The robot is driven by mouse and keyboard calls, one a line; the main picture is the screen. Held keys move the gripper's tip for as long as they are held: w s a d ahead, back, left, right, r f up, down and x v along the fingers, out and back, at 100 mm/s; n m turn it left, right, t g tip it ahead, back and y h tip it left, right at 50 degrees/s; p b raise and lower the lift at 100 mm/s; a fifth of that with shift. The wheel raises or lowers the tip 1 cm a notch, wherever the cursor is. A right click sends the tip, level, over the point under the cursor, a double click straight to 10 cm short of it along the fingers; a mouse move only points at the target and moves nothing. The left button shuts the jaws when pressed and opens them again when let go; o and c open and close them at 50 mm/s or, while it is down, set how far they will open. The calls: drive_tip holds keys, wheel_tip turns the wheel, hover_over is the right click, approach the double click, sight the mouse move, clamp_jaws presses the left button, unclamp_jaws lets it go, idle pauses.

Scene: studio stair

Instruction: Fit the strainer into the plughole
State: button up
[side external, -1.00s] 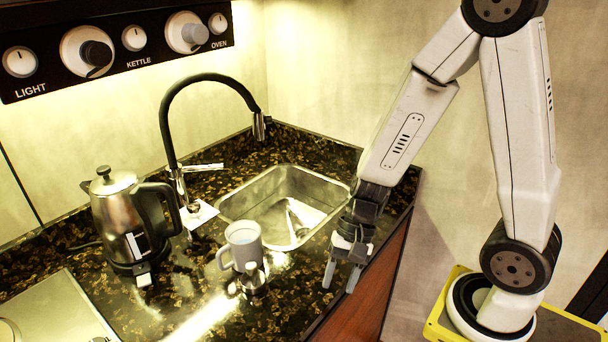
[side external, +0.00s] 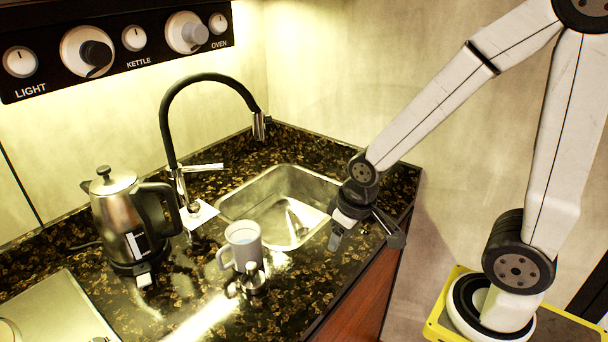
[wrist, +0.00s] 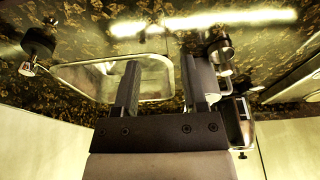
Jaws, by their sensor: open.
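The strainer (side external: 252,279), a small shiny metal piece with an upright knob, stands on the dark counter just in front of the grey mug. The steel sink (side external: 236,206) lies behind and to the right of it; its plughole cannot be clearly made out. My gripper (side external: 365,236) is open and empty above the counter's right front edge, beside the sink and well to the right of the strainer. In the wrist view its two dark fingers (wrist: 160,78) are spread apart with nothing between them, and the sink (wrist: 75,77) shows behind them.
The grey mug (side external: 243,243) stands between strainer and sink and also shows in the wrist view (wrist: 221,62). A metal kettle (side external: 118,215) stands at the left. A black tap (side external: 166,125) arches over the sink's back left.

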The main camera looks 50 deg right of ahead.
idle(0.3)
drive_tip(key=n+g, duration=0.3)
drive_tip(key=n, duration=0.6)
hover_over(251, 265)
drive_tip(key=shift+s+d+f, duration=0.1)
drive_tip(key=shift+f, duration=4)
clamp_jaws()
